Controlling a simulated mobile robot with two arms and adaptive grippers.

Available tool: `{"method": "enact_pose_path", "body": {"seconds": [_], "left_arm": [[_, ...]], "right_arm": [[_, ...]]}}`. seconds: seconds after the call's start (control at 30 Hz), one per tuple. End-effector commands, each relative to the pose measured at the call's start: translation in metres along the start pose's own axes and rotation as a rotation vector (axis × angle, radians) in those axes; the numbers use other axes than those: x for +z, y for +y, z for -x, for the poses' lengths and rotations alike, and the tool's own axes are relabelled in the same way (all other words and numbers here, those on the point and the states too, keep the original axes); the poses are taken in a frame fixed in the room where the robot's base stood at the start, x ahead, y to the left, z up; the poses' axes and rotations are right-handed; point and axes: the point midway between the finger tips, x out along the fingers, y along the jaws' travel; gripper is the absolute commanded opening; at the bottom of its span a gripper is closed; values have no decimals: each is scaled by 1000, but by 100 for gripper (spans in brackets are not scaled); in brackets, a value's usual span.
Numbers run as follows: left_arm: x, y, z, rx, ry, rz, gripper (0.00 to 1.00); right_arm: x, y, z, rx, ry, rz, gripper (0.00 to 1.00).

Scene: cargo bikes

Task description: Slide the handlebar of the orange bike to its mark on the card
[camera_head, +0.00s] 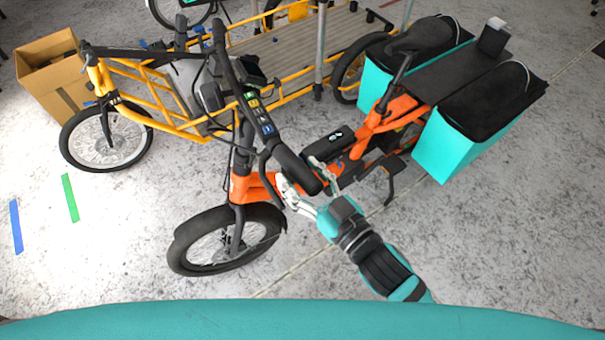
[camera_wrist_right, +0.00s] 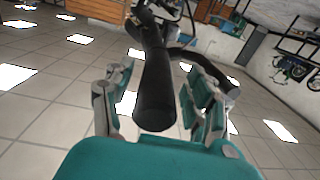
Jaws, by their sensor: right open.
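The orange bike (camera_head: 253,188) stands in the middle of the head view, its front wheel toward me. Its black handlebar (camera_head: 235,71) runs from upper left down to a thick grip at lower right. A dark strip with small coloured symbols (camera_head: 259,118) lies along the bar; I cannot tell whether this is the card. My right gripper (camera_head: 309,187) is open at the near grip end. In the right wrist view the black grip (camera_wrist_right: 155,95) lies between the spread fingers of the gripper (camera_wrist_right: 160,85), with a gap visible on the left. My left gripper is out of view.
A yellow cargo bike (camera_head: 150,97) stands close behind, beside a cardboard box (camera_head: 45,68). Teal panniers (camera_head: 447,147) hang at the orange bike's rear. Green tape (camera_head: 70,198) and blue tape (camera_head: 16,226) mark the clear floor at left.

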Motion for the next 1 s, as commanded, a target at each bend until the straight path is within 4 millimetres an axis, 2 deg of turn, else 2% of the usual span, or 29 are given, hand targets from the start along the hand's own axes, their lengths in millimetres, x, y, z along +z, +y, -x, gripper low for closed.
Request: {"method": "enact_pose_path", "body": {"seconds": [0.17, 0.27, 0.7, 1.0], "left_arm": [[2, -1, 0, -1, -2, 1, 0], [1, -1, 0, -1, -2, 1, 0], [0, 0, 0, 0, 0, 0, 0], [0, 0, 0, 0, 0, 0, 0]], "right_arm": [[-1, 0, 3, 0, 2, 0, 56], [0, 0, 14, 0, 0, -1, 56], [1, -1, 94, 0, -4, -2, 56], [0, 0, 119, 0, 0, 0, 56]]}}
